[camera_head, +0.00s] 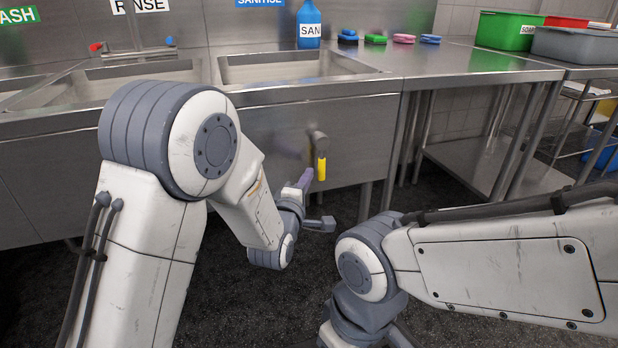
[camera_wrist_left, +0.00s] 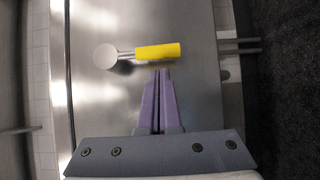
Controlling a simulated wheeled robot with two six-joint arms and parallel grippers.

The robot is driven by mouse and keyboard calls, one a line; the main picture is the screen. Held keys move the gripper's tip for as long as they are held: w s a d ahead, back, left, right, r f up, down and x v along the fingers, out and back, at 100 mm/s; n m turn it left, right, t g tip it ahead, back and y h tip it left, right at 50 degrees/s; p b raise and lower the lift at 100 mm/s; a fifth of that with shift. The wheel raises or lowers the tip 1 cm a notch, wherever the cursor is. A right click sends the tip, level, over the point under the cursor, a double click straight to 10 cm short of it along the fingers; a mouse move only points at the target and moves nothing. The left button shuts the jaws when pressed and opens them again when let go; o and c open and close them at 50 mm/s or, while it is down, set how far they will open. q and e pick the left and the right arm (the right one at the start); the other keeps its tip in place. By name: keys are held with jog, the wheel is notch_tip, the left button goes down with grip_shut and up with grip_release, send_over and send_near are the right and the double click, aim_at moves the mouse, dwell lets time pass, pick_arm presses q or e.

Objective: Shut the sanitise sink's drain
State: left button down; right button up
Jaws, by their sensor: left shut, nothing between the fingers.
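The drain valve has a round grey hub (camera_head: 318,138) on the steel front panel beneath the sanitise sink (camera_head: 290,68). Its lever has a yellow grip (camera_head: 321,168) that hangs straight down. In the left wrist view the hub (camera_wrist_left: 106,57) is at left and the yellow grip (camera_wrist_left: 158,51) points right. My left gripper (camera_head: 306,178), with purple fingers, is close beside the grip, on its left in the head view. The fingers (camera_wrist_left: 160,72) are shut and empty, with their tips just short of the grip; contact cannot be told. My right gripper is out of view.
A blue bottle (camera_head: 309,26) and several coloured sponges (camera_head: 376,39) stand on the counter behind the sink. A green bin (camera_head: 508,31) and a grey bin (camera_head: 573,46) are at the right. Table legs (camera_head: 420,135) stand right of the valve. Dark floor lies below.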

pick_arm(q)
jog(key=shift+w+d, duration=0.25)
jog(key=shift+d, duration=0.3)
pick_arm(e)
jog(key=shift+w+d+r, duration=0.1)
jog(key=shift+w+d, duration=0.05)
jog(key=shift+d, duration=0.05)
